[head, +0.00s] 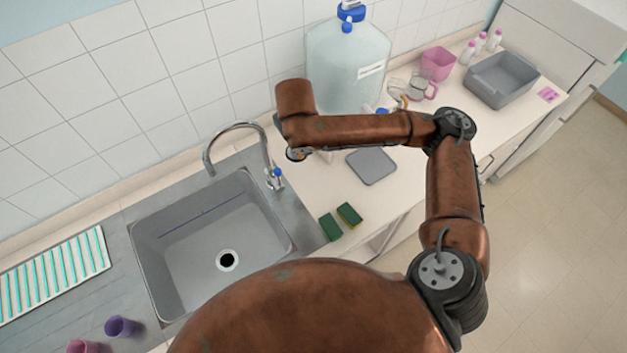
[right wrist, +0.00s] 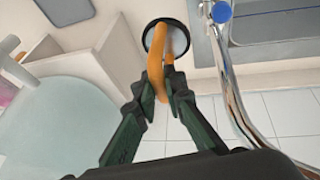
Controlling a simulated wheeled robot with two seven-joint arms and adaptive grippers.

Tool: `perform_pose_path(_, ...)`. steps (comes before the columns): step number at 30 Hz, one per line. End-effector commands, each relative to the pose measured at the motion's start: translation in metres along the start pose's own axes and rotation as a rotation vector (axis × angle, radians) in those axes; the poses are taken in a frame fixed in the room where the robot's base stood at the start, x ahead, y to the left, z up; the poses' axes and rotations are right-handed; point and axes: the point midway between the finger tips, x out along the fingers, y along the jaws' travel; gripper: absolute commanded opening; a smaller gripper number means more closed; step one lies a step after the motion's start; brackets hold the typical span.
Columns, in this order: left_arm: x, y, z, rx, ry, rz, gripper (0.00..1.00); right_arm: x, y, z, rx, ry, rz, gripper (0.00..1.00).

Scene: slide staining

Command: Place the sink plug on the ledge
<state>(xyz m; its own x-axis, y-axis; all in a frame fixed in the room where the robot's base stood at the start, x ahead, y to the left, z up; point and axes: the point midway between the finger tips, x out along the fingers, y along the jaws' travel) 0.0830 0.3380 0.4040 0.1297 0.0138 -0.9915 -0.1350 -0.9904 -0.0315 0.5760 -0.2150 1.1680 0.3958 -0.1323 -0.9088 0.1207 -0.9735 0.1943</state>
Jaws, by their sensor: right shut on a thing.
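The sink plug (right wrist: 155,62), with an orange curved handle and a grey disc with a black rim, shows in the right wrist view. My right gripper (right wrist: 164,88) is shut on its handle, and the disc sticks out beyond the fingertips. Pale surface shows behind the disc; I cannot tell whether they touch. In the head view the brown arm hides most of this gripper and the plug. The ledge (head: 105,211) is the pale strip along the foot of the tiled wall, behind the sink (head: 190,262). The sink's drain hole is open. My left gripper is out of view.
The tap (head: 238,126) stands between sink and wall, close beside the gripper in the wrist view (right wrist: 232,85). A large water container (head: 340,60) stands on the other side. Two green sponges (head: 340,221) and a grey tray (head: 371,166) lie on the counter.

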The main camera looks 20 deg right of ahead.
Motion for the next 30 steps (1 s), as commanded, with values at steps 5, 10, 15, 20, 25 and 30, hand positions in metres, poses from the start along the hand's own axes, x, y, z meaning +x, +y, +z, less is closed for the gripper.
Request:
perform_pose_path(5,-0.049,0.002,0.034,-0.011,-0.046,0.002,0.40,0.009,-0.004,0.035,-0.168,0.029,-0.072,0.00)
perform_pose_path(10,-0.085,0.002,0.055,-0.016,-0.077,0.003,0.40,0.012,-0.013,0.073,-0.334,0.065,-0.143,0.00)
perform_pose_path(15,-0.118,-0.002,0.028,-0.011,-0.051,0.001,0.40,0.002,-0.024,0.112,-0.499,0.103,-0.213,0.00)
perform_pose_path(20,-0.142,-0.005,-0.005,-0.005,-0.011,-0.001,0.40,-0.014,-0.034,0.143,-0.630,0.134,-0.265,0.00)
perform_pose_path(25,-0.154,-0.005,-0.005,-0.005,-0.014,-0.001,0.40,-0.025,-0.040,0.161,-0.710,0.154,-0.295,0.00)
perform_pose_path(30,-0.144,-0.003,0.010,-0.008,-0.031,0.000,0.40,-0.019,-0.040,0.163,-0.732,0.161,-0.300,0.00)
